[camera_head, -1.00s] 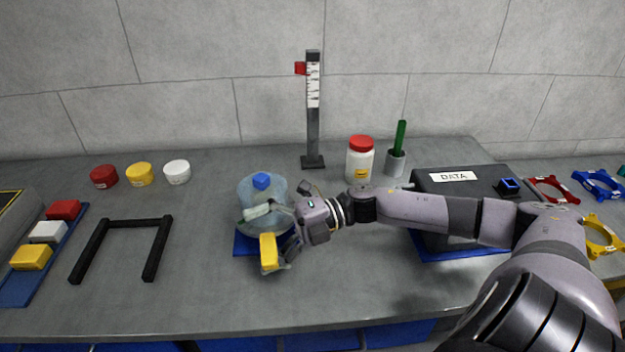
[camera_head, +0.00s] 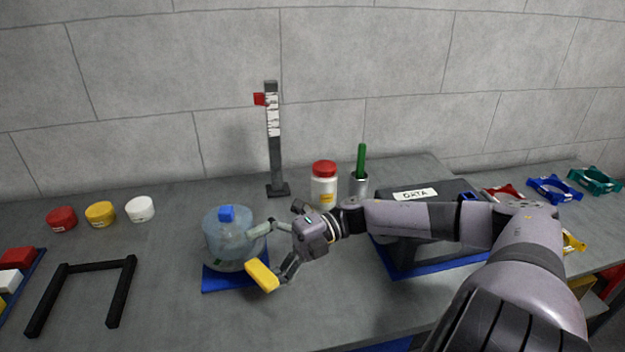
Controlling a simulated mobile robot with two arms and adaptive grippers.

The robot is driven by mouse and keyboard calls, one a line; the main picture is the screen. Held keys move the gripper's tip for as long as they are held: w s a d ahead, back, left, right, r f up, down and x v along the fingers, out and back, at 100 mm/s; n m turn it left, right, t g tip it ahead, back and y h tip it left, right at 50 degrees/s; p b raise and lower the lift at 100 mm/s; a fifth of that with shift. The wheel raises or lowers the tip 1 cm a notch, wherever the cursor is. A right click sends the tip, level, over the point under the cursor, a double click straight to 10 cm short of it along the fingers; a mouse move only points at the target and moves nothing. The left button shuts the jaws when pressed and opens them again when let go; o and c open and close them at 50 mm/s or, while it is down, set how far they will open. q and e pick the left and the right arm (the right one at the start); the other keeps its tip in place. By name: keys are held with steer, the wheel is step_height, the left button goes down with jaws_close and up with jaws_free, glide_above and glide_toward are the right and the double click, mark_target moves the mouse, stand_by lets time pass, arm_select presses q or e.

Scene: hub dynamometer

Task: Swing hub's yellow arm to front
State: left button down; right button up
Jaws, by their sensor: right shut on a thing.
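The hub (camera_head: 222,245) is a translucent blue-grey drum with a blue cap (camera_head: 226,214) on top, standing on a blue mat (camera_head: 225,283). Its yellow arm (camera_head: 262,275) shows as a slanted yellow block at the hub's front right. My right gripper (camera_head: 268,252) is at the hub's right side, shut on the yellow arm. One finger lies by the drum's upper right, the other behind the yellow block. The contact and the arm's joint with the hub are partly hidden. My left gripper is not in view.
A black frame (camera_head: 125,287) lies left of the hub. Behind stand a scale post (camera_head: 274,150), a red-lidded jar (camera_head: 324,190) and a cup with a green stick (camera_head: 359,186). A DATA box (camera_head: 410,255) lies under my right arm. The counter front of the hub is clear.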

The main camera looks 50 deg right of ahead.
steer(key=shift+s+d+r+p, duration=0.15)
steer(key=shift+d+r, duration=0.1)
steer(key=shift+d, duration=0.8)
steer(key=shift+d+r+p, duration=0.2)
steer(key=shift+d+r, duration=0.05)
steer(key=shift+d, duration=0.75)
steer(key=shift+s+d+r+p, duration=0.15)
steer(key=shift+d+r, duration=0.1)
steer(key=shift+d, duration=0.8)
steer(key=shift+c, duration=0.3)
steer(key=shift+w+v, duration=0.25)
steer(key=shift+v, duration=1.05)
steer(key=shift+w+v, duration=0.25)
steer(key=shift+v, duration=1)
steer(key=shift+c, duration=0.9)
steer(key=shift+s+d+f+b, duration=0.1)
steer(key=shift+s+d+b, duration=0.2)
steer(key=shift+s+d, duration=0.45)
steer(key=c, duration=0.7)
steer(key=shift+a+f, duration=0.15)
steer(key=shift+f, duration=0.2)
